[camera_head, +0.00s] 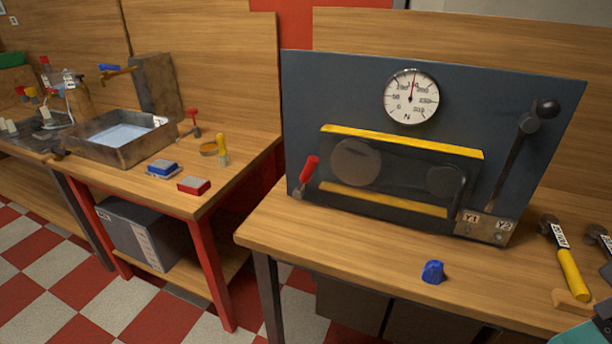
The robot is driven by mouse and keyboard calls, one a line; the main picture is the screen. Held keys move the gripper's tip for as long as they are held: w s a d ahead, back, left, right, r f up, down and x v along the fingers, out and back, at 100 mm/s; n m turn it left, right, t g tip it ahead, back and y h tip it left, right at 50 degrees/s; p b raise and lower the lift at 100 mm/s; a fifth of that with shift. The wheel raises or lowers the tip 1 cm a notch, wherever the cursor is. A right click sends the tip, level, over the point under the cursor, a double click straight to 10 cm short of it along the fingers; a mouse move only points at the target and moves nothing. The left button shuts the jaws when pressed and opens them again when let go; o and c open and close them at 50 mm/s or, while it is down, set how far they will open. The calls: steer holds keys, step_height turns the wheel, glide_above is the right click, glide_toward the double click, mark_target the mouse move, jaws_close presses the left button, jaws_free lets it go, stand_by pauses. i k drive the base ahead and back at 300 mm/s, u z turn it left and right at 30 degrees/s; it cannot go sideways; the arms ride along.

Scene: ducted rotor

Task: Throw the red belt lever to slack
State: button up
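The red belt lever (306,172) is at the lower left of a dark upright panel (340,90) on the right bench. Its red handle tilts up and to the right from a small metal base. Beside it, a dark see-through cover (400,185) between yellow strips shows two round wheels. A round dial (410,97) marked N sits above, with its needle pointing nearly straight up. No slack or tight marking is readable by the lever. My gripper is not in view; only a teal and dark piece shows at the bottom right corner, possibly my arm.
A long black-knobbed lever (522,135) stands on the panel's right, above a plate marked Y1 and Y2. A blue lump (433,271) and a yellow-handled hammer (567,262) lie in front. The left bench holds a metal sink (118,135) and small blocks. A gap separates the benches.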

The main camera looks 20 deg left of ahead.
mark_target(312, 163)
steer(key=z, duration=3.1)
steer(key=k, duration=2.35)
steer(key=u, duration=1.45)
